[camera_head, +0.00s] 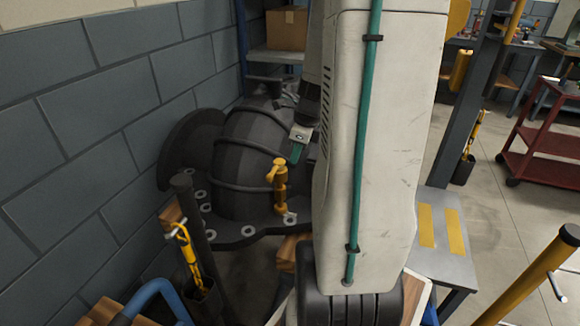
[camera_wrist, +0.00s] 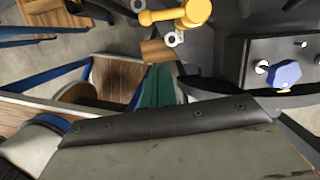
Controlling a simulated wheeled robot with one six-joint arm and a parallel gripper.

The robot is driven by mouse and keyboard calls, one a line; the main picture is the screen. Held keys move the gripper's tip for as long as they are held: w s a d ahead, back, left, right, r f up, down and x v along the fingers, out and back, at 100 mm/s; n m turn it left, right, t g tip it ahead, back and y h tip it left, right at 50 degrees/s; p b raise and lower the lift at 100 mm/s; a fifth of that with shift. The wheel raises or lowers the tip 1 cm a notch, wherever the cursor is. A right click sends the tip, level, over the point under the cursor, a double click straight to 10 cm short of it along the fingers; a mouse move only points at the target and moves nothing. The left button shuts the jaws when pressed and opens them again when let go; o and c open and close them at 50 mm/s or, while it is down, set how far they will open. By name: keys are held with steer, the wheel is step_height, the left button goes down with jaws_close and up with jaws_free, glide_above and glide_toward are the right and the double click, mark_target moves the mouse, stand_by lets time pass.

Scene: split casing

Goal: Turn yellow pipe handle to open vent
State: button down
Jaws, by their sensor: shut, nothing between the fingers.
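The yellow pipe handle (camera_head: 279,180) stands upright on the flange at the front of the dark casing (camera_head: 240,145), with a short arm at its top pointing left. In the wrist view the yellow handle (camera_wrist: 180,14) is at the top edge, partly cut off. My gripper (camera_head: 297,153) has green fingers and is close to the casing, a little above and to the right of the handle, apart from it. In the wrist view my gripper (camera_wrist: 157,84) shows its green fingers together and empty, below the handle. No vent can be made out.
My own white arm link covers the middle of the head view and hides part of the casing. A grey box with a blue knob (camera_wrist: 285,74) sits right of my fingers. A block wall (camera_head: 90,130) is at left; a red cart (camera_head: 545,140) is far right.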

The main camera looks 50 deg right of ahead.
steer(key=shift+v, duration=2.1)
steer(key=shift+a, duration=0.1)
steer(key=s+a+r+n, duration=0.3)
steer(key=a+n, duration=0.7)
steer(key=s+a+r+n, duration=0.3)
steer(key=a+n, duration=0.7)
steer(key=n, duration=0.1)
steer(key=s+a+r+n+g+h, duration=0.1)
steer(key=s+a+r+n, duration=0.2)
steer(key=a+n, duration=0.7)
steer(key=shift+s+r+n, duration=0.2)
steer(key=shift+r+n, duration=0.1)
